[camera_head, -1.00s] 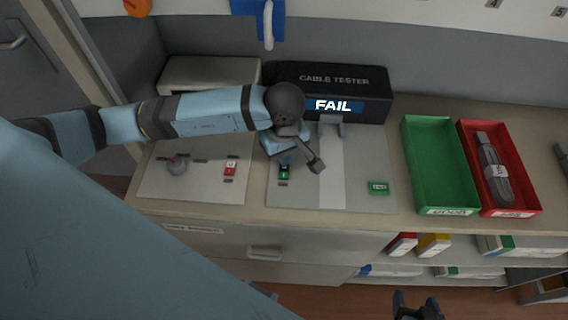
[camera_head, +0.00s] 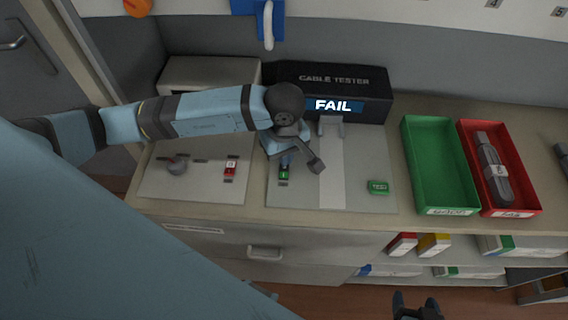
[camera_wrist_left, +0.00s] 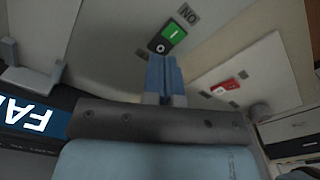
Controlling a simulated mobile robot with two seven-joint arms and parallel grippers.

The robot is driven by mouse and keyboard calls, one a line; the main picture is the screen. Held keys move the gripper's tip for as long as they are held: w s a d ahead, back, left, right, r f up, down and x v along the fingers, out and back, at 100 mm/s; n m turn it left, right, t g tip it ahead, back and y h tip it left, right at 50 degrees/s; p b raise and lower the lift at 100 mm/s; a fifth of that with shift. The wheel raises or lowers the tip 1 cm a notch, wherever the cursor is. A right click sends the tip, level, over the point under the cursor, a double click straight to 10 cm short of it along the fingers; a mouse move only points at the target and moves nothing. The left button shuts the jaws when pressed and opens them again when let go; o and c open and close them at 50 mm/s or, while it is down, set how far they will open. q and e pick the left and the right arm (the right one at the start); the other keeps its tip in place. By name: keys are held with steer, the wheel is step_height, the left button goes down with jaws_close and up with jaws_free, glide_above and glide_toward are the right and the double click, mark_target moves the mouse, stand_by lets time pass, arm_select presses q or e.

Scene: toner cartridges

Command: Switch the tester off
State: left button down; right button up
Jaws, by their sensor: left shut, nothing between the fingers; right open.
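The black cable tester (camera_head: 300,78) stands at the back of the worktop, its lit screen (camera_head: 335,105) reading FAIL. The tester's rocker switch (camera_head: 284,173) is on the pale panel in front, with its green I half showing; in the left wrist view the switch (camera_wrist_left: 168,40) shows a green I half and a black O half. My left gripper (camera_head: 286,159) is shut and empty, pointing down just behind the switch. In the left wrist view its fingertips (camera_wrist_left: 162,58) lie close to the O half; contact cannot be told. My right gripper (camera_head: 416,304) is open, low at the bottom edge.
A green TEST button (camera_head: 378,187) is at the panel's right. A second panel on the left has a red switch (camera_head: 230,167) and a knob (camera_head: 177,167). A green tray (camera_head: 439,160) stands empty beside a red tray (camera_head: 525,190) holding a dark cable bundle (camera_head: 492,170).

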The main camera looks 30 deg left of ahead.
arm_select(q)
steer(key=shift+f+b, duration=1.3)
steer(key=shift+f, duration=0.05)
stand_by(0.8)
steer(key=shift+r, duration=0.1)
steer(key=shift+r+p, duration=1.45)
steer(key=shift+r, duration=2.05)
steer(key=shift+s+f, duration=0.1)
